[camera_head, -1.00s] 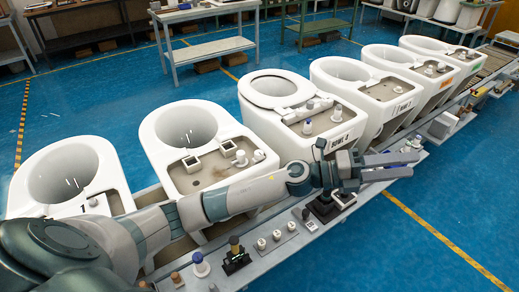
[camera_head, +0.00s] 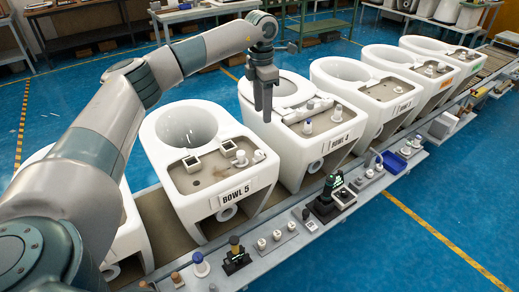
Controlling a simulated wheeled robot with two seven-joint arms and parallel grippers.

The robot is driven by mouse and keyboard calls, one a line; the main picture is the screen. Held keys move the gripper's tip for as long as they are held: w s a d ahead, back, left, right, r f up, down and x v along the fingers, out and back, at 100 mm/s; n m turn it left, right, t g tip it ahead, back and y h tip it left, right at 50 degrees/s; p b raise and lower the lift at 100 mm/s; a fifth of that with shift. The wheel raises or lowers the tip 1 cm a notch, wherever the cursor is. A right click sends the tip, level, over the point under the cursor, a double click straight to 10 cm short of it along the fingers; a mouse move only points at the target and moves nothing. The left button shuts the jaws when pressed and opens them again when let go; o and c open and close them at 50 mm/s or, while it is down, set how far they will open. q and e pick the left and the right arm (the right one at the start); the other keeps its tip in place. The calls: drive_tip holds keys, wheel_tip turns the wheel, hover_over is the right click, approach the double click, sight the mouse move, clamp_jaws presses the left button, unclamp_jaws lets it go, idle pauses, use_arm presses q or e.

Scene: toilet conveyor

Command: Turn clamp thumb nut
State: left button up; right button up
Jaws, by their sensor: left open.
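My left gripper (camera_head: 263,116) hangs with its fingers pointing down over the left side of the bowl labelled BOWL 4 (camera_head: 305,170). The fingers look apart with nothing between them. Behind them is the white seat ring (camera_head: 290,84) on that bowl. I cannot tell whether the fingertips touch the ring. No clamp thumb nut can be made out for certain; the parts are small and my gripper hides part of the bowl. My right gripper is not in view.
BOWL 5 (camera_head: 236,193) stands to the left; more bowls stand to the right along the conveyor. The front shelf holds a black device with a green top (camera_head: 327,198), a blue tray (camera_head: 395,162), a yellow-topped black stand (camera_head: 236,250) and several small knobs. Blue floor is clear at right.

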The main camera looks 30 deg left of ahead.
sight(260, 152)
use_arm(q)
drive_tip(key=shift+s+a+r, duration=0.1)
drive_tip(key=shift+a+r, duration=0.15)
drive_tip(key=shift+a, duration=0.3)
drive_tip(key=shift+f, duration=0.1)
wheel_tip(260, 152, down, 16)
drive_tip(key=p, duration=0.6)
drive_tip(key=shift+d+f, duration=0.1)
drive_tip(key=shift+f+p, duration=0.3)
drive_tip(key=shift+f, duration=0.25)
drive_tip(key=shift+c, duration=0.6)
drive_tip(key=c, duration=0.9)
